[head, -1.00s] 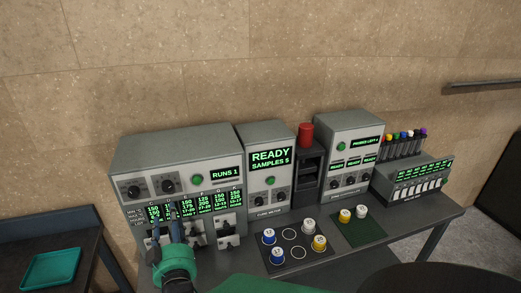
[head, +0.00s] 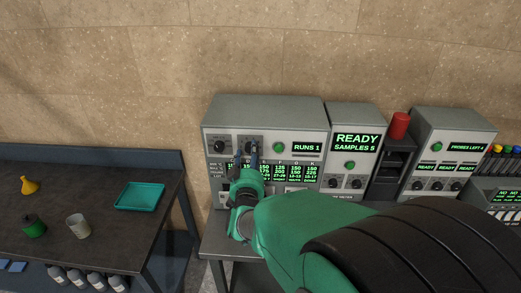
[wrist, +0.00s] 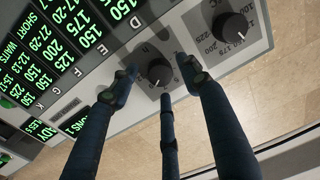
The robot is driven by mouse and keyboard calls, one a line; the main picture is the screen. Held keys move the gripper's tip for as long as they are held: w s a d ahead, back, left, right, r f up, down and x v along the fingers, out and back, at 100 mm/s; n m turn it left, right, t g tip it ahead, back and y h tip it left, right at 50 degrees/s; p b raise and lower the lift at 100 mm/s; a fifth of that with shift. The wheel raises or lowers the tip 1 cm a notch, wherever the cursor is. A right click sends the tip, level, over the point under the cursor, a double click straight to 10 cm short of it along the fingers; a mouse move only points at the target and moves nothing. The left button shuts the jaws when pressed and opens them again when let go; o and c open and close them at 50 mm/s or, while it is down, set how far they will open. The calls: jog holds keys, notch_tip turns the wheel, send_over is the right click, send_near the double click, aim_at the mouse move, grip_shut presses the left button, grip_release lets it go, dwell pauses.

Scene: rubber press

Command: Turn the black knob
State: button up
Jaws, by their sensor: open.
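Two black knobs sit on the front of the grey press machine (head: 264,110). The left knob (head: 219,147) is clear of my gripper, and in the wrist view it shows at upper right (wrist: 231,26), with a printed number dial around it. The right knob shows in the wrist view (wrist: 157,71) with its white pointer mark. My gripper (head: 249,157) is open in front of this right knob. In the wrist view its dark blue fingers (wrist: 158,78) spread around the knob on both sides and below. Whether any finger touches it I cannot tell.
A green button (head: 279,147) and a RUNS 1 display (head: 307,147) are right of the knobs. Green number columns lie below. A cube meter (head: 355,121) stands at right. A dark table (head: 100,180) with a teal tray (head: 140,197) is at left.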

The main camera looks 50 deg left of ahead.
jog(key=shift+w+a, duration=0.3)
jog(key=shift+a, duration=0.05)
jog(key=c, duration=1.1)
jog(key=shift+c, duration=0.2)
jog(key=shift+f+m+b, duration=0.15)
jog(key=shift+m+b, duration=0.35)
jog(key=shift+b, duration=0.65)
jog(key=shift+m+t+b, duration=0.3)
jog(key=shift+m+b, duration=3.2)
jog(key=shift+b, duration=1.3)
